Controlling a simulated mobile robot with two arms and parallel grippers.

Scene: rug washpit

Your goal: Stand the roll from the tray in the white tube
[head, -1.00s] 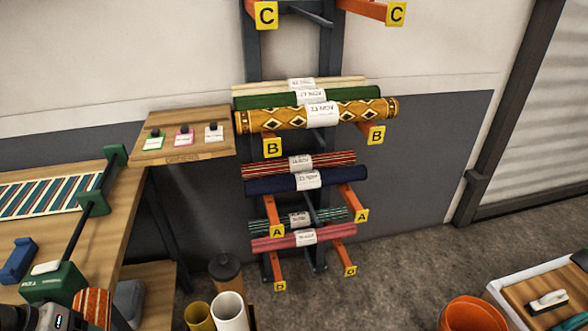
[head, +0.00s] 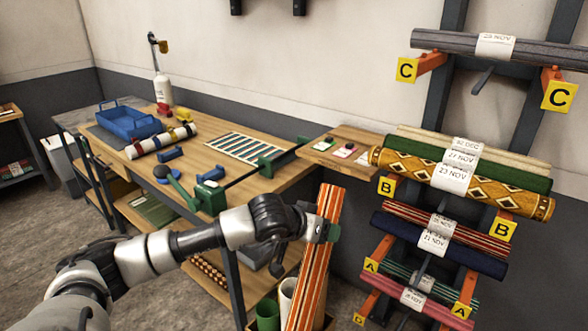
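My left gripper (head: 318,229) is shut on an orange striped roll (head: 318,260), right of the workbench. The roll stands nearly upright, leaning slightly, with its top to the right. The white tube (head: 286,295) stands beside a green tube (head: 267,315), low in the picture and just left of the roll. The roll's lower end runs to the bottom edge in front of the tube holder, so I cannot tell whether it is inside a tube. A blue tray (head: 130,122) sits on the bench and looks empty. My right gripper is out of view.
A rack (head: 445,100) with several labelled rolls stands close on the right. The bench (head: 285,182) holds a striped rug piece (head: 242,147), a wrapped roll (head: 160,141) and small tools. A small shelf (head: 345,147) with tags joins the bench to the rack side.

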